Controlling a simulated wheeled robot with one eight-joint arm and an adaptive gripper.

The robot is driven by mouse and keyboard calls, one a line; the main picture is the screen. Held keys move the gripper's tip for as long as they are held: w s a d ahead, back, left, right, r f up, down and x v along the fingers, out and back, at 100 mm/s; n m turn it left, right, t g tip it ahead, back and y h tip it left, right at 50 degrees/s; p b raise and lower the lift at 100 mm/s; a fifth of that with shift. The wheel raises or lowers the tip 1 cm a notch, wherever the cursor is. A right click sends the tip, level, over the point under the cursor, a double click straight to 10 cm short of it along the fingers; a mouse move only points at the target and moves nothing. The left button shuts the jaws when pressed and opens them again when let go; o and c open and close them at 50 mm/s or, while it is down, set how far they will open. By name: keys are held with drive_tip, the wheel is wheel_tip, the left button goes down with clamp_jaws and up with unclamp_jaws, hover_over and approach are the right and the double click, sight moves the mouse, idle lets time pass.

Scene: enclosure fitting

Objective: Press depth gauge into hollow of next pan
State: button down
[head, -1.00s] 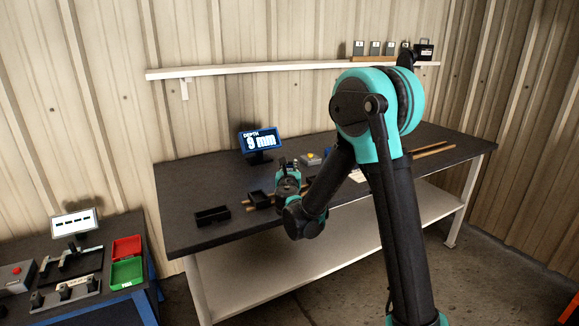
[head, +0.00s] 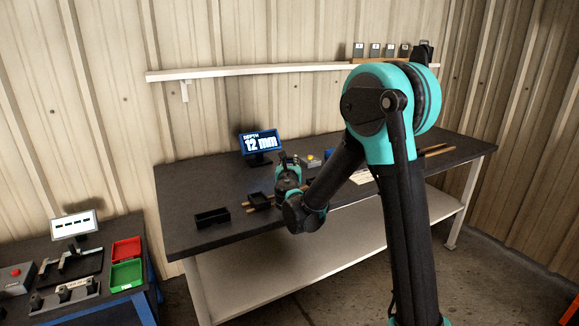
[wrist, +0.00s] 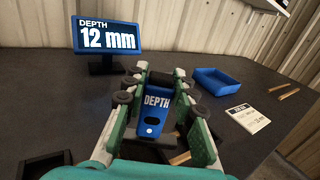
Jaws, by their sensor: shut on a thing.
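My gripper (wrist: 160,88) is shut on the blue depth gauge (wrist: 156,104), which is marked DEPTH, above the bench. The gauge's lower end and any contact with a pan are hidden. The depth display (wrist: 108,38) reads 12 mm; it also stands on the bench in the head view (head: 260,143). Two black pans show in the head view left of my gripper (head: 289,164): one (head: 212,217) near the front left, one (head: 260,200) nearer the gripper on wooden strips. A black pan edge (wrist: 45,163) shows at lower left in the wrist view.
A blue tray (wrist: 220,80), a white card (wrist: 248,116) and wooden sticks (wrist: 284,92) lie right of my gripper. A shelf (head: 250,71) runs along the wall. A side table at left holds red (head: 126,249) and green (head: 127,273) bins.

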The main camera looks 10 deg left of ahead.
drive_tip(key=shift+r, duration=2.15)
